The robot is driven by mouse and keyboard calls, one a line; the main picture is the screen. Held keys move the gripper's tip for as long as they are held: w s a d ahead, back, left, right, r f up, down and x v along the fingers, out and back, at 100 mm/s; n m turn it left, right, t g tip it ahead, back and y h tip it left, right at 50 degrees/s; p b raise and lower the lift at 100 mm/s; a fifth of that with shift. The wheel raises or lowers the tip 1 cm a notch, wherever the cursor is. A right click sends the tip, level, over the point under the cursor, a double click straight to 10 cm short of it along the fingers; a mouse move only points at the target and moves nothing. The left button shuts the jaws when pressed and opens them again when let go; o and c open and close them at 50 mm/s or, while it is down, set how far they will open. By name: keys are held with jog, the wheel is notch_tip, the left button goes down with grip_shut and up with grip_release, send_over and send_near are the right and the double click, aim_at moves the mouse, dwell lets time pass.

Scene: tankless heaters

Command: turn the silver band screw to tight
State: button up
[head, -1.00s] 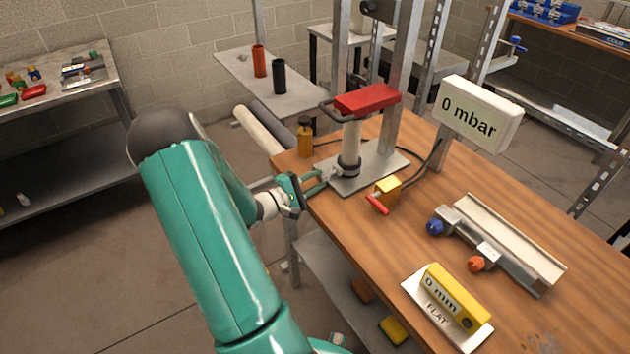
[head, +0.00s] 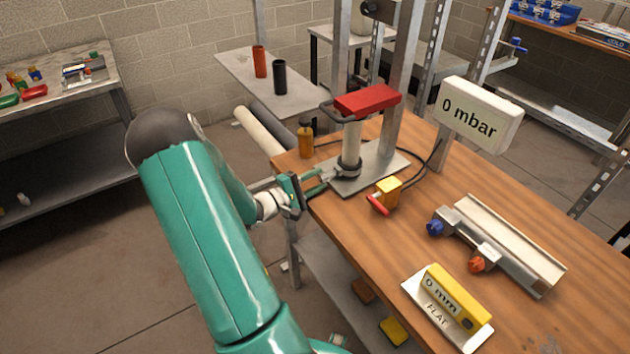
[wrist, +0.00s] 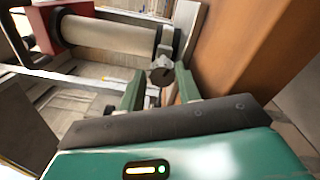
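The silver band screw (wrist: 160,73) is a small grey head on the clamp band (wrist: 168,42) around the pale vertical pipe (wrist: 108,35). In the head view the band (head: 349,171) circles the foot of the pipe (head: 351,143), just above a metal base plate (head: 368,175). My gripper (wrist: 160,82) has its two green fingers apart, one on each side of the screw head, with narrow gaps visible. In the head view my gripper (head: 324,180) reaches in from the left at band height. Whether the screw turns tight or loose cannot be read.
A red block (head: 367,101) with a handle tops the pipe. A yellow box with a red lever (head: 386,193) sits close to the plate's front. The display (head: 472,115) reads 0 mbar. A brown bottle (head: 305,139) stands behind my gripper. Metal posts rise behind the pipe.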

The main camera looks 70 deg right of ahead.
jog(key=shift+s+a+f+n, duration=0.1)
jog(key=shift+s+f+n, duration=0.05)
jog(key=shift+f+n, duration=0.15)
jog(key=shift+n, duration=0.3)
jog(key=n, duration=0.3)
jog(key=shift+n, duration=0.4)
jog(key=n, duration=0.6)
jog(key=shift+r, duration=0.3)
jog(key=v, duration=1.4)
jog(key=w+a+r+m+t+y, duration=0.2)
jog(key=a+r, duration=0.3)
jog(key=a, duration=0.3)
jog(key=w+a+r+m+t+y, duration=0.2)
jog(key=a+r+m+t+y, duration=0.1)
jog(key=a+r, duration=0.3)
jog(key=shift+a+m+y, duration=0.5)
jog(key=shift+a+y, duration=0.2)
jog(key=shift+a, duration=0.6)
jog(key=shift+w, duration=0.2)
